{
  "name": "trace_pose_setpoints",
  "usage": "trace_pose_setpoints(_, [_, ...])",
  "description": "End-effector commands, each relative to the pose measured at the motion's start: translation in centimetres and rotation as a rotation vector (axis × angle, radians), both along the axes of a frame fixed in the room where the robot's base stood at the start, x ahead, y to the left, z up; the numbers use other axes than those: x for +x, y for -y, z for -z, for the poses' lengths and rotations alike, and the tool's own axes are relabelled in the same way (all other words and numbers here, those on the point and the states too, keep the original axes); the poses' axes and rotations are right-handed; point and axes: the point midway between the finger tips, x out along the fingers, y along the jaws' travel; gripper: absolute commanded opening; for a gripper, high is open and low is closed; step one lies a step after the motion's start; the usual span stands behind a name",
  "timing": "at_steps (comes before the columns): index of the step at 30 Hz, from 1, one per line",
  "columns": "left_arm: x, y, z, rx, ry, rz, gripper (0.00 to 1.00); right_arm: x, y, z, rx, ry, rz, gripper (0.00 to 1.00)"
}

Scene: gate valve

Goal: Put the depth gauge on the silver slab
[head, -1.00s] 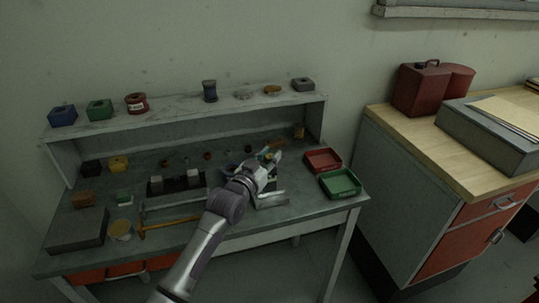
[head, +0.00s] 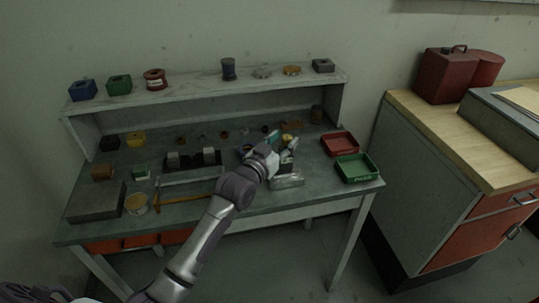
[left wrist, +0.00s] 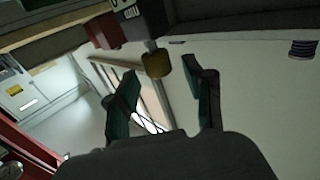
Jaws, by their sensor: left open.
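My left gripper (head: 275,160) is over the right half of the workbench, partly hidden by its own wrist. In the left wrist view its two fingers (left wrist: 163,95) stand apart with nothing between them. A brownish-yellow round knob (left wrist: 157,63) on a short stem shows just beyond the fingertips, apart from them. A dull grey slab (head: 97,203) lies at the front left; I cannot tell which is the silver slab. I cannot make out the depth gauge for certain. My right gripper is out of view.
A red tray (head: 340,144) and a green tray (head: 355,168) stand on the bench's right side. A raised shelf (head: 200,88) with several small items runs along the back.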

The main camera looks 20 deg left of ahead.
Motion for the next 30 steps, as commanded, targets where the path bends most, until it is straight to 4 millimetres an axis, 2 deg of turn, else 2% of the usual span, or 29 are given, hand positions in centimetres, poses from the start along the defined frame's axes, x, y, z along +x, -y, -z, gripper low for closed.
trace_pose_setpoints(6, [-4.7,-0.9,0.3,0.002,-0.001,0.0,0.52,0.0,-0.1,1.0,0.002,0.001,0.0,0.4])
trace_pose_setpoints(13, [-8.4,-1.6,0.2,0.002,-0.001,0.0,0.52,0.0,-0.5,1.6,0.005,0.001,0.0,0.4])
trace_pose_setpoints(18, [-9.4,-1.8,0.0,0.002,0.0,-0.001,0.52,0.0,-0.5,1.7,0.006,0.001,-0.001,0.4])
trace_pose_setpoints(30, [-9.4,-1.8,0.0,0.001,0.0,-0.001,0.52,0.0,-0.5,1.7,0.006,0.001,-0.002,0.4])
